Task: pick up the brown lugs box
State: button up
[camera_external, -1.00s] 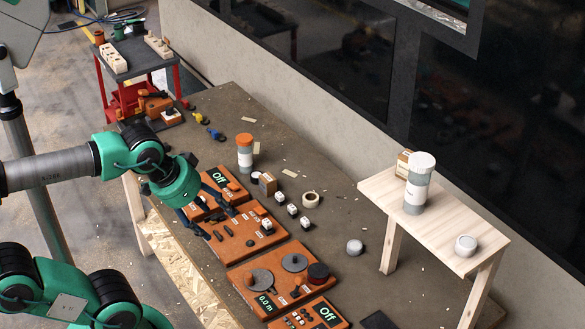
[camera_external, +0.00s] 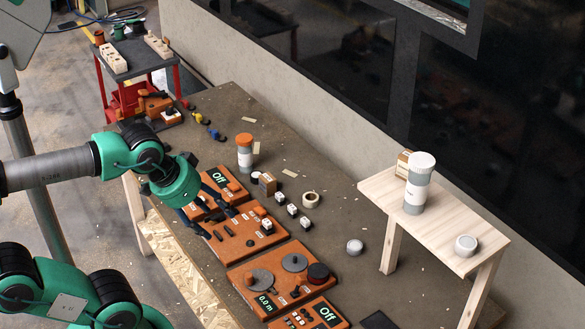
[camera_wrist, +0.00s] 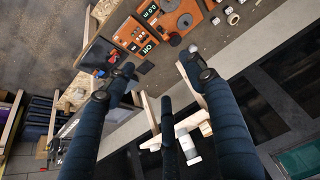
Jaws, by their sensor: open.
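Two small brown boxes show in the external view, and I cannot read which one is the lugs box. One brown box (camera_external: 267,183) stands on the workbench beside the orange-capped bottle. The other brown box (camera_external: 404,162) is on the pale wooden stand, partly hidden behind the white-capped bottle. My gripper (camera_external: 222,224) is open and empty, with its dark fingers over the orange panels, left of both boxes. In the wrist view my gripper (camera_wrist: 158,62) has its fingers spread wide, with no box clearly between them.
An orange-capped bottle (camera_external: 245,155), a tape roll (camera_external: 311,200) and small white blocks lie near the first box. Orange panels (camera_external: 250,228) line the front edge. A wall runs behind the bench.

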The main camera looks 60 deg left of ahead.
jog(key=w+a+r+g+p, duration=0.15)
jog(key=w+a, duration=0.25)
jog(key=w, duration=0.5)
jog(key=w+a+r, duration=0.3)
jog(key=w, duration=0.5)
jog(key=w+a+f+g+p, duration=0.1)
jog(key=w+a+f, duration=0.2)
jog(key=w+a, duration=0.4)
jog(key=w+a+f+g+p, duration=0.1)
jog(key=w+a+f, duration=0.1)
jog(key=w+a, duration=0.45)
jog(key=w+a+f+g+p, duration=0.1)
jog(key=w+a+f+p, duration=0.1)
jog(key=w+a+f, duration=1.1)
jog(key=a+f+g+p, duration=0.1)
jog(key=a+f, duration=1.3)
jog(key=f, duration=0.4)
jog(key=shift+w+a, duration=0.35)
jog(key=shift+w, duration=0.1)
jog(key=shift+f, duration=0.1)
